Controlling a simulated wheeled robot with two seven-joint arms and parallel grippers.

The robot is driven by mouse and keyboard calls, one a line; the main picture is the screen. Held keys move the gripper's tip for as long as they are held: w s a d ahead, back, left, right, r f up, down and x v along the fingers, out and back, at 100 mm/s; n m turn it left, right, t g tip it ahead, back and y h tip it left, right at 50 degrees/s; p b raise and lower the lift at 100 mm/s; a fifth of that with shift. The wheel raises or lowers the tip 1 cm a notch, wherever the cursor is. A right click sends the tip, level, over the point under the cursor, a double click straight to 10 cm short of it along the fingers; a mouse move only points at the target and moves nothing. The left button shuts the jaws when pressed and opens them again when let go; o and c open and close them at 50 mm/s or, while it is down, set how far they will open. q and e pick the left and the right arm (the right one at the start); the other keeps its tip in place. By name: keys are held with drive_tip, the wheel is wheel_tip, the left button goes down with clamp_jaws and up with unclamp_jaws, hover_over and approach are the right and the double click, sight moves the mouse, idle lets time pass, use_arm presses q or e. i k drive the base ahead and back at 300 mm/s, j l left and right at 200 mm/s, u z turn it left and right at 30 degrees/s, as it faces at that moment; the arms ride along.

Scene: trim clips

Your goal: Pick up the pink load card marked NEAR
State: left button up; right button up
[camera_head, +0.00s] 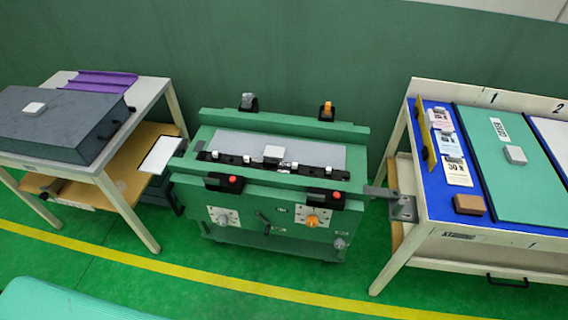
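Several small load cards lie in a column on the blue left strip of the right table. The farthest card (440,117) looks pale pinkish, the middle card (448,144) looks pale blue, and the nearest card (457,173) is whitish and seems to read 30. The word NEAR is too small to make out on any of them. A small clip or block sits on the top part of each card. Neither of my grippers shows in the head view.
A yellow upright plate (427,134) stands along the cards' left side. A brown block (469,205) lies in front of them, and a green panel (497,155) lies to their right. A green machine (270,190) stands mid-view; a left table holds a dark case (60,130).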

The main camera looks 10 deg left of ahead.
sight(442, 118)
drive_tip(key=i+l+z, duration=0.25)
drive_tip(key=l, duration=0.25)
drive_tip(key=i+l+z, duration=0.25)
drive_tip(key=l, duration=0.2)
drive_tip(key=i, duration=0.05)
